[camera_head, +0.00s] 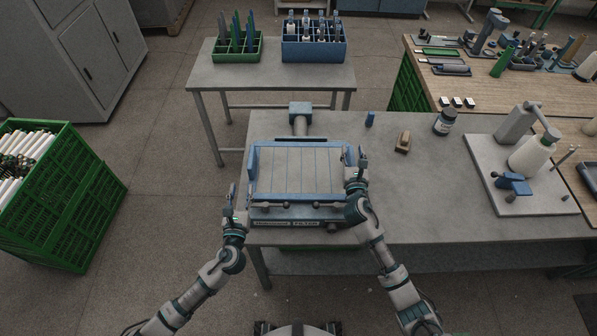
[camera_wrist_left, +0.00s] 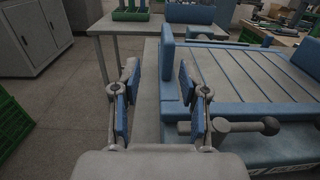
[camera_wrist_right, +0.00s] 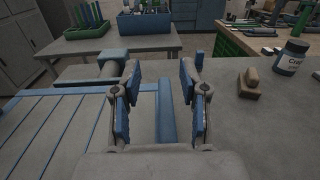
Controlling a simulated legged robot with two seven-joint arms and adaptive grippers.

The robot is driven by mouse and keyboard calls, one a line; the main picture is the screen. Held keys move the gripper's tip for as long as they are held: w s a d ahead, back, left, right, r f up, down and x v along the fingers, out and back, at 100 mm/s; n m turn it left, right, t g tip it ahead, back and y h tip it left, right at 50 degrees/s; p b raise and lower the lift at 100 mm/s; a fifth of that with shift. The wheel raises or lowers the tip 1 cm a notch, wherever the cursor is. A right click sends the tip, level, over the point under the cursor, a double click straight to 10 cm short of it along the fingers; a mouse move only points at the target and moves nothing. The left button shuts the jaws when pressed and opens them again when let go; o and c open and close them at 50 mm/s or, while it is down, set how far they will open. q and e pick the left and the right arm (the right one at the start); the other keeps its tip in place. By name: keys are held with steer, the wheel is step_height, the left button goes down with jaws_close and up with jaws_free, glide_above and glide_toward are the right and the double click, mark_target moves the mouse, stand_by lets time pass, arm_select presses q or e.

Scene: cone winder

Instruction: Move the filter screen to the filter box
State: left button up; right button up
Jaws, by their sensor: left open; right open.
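A blue-edged filter box (camera_head: 290,211) with a label on its front sits at the left end of the grey table. A flat pale slatted panel, which looks like the filter screen (camera_head: 300,170), lies within its blue edges; I cannot tell how the two are joined. The panel also shows in the left wrist view (camera_wrist_left: 255,75) and right wrist view (camera_wrist_right: 55,115). My left gripper (camera_head: 232,197) is open and empty, just left of the box's front left corner. My right gripper (camera_head: 357,165) is open at the right edge, with the blue side bar (camera_wrist_right: 166,110) between its fingers in the right wrist view.
Behind the box is a grey pipe fitting (camera_head: 300,117). A small blue cylinder (camera_head: 370,119), a brown block (camera_head: 403,142) and a dark jar (camera_head: 444,122) stand to the right. A green crate (camera_head: 60,200) is on the floor at left.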

arm_select(q)
steer(key=shift+d+r, duration=0.1)
steer(key=shift+d, duration=0.6)
steer(key=shift+a, duration=0.65)
arm_select(e)
steer(key=shift+d+r, duration=0.15)
steer(key=shift+r, duration=2.65)
arm_select(q)
steer(key=shift+d, duration=0.1)
arm_select(e)
steer(key=shift+d, duration=0.15)
